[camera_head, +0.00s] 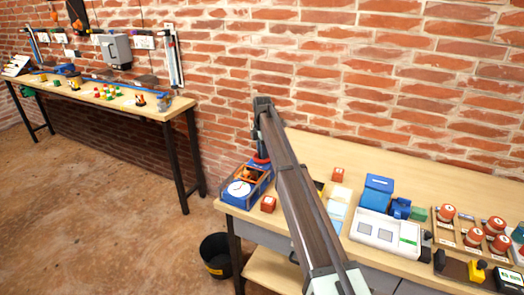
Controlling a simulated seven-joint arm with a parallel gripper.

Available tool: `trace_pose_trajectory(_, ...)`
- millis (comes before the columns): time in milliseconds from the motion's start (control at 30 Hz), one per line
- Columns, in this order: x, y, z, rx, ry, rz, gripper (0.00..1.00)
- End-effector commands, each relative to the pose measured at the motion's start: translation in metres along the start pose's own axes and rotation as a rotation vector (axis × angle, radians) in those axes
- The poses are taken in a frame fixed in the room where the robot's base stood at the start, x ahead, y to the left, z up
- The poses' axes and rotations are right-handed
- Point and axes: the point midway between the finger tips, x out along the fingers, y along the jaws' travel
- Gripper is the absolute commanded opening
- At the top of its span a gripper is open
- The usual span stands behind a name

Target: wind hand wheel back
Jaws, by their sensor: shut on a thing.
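A blue device (252,190) with a round white dial (239,188) stands at the left end of the near bench. My arm crosses the picture from the bottom middle, and its wrist bends down over the back of this device. My gripper (261,158) is small and mostly hidden there, shut at a dark red part that looks like the hand wheel. The wheel's rim and its turn cannot be made out. Orange and dark parts show in the device just below the gripper.
A black bucket (216,254) is on the floor. Brick wall rises close behind the bench.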

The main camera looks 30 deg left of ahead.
Motion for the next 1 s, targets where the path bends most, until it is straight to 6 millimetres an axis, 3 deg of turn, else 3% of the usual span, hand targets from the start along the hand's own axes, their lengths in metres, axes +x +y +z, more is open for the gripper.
trace_pose_trajectory(400,-0.0004,0.0004,0.0003,-0.229,0.005,0.001,0.05)
trace_pose_trajectory(1000,-0.0004,0.0004,0.0001,-0.279,0.005,0.001,0.05)
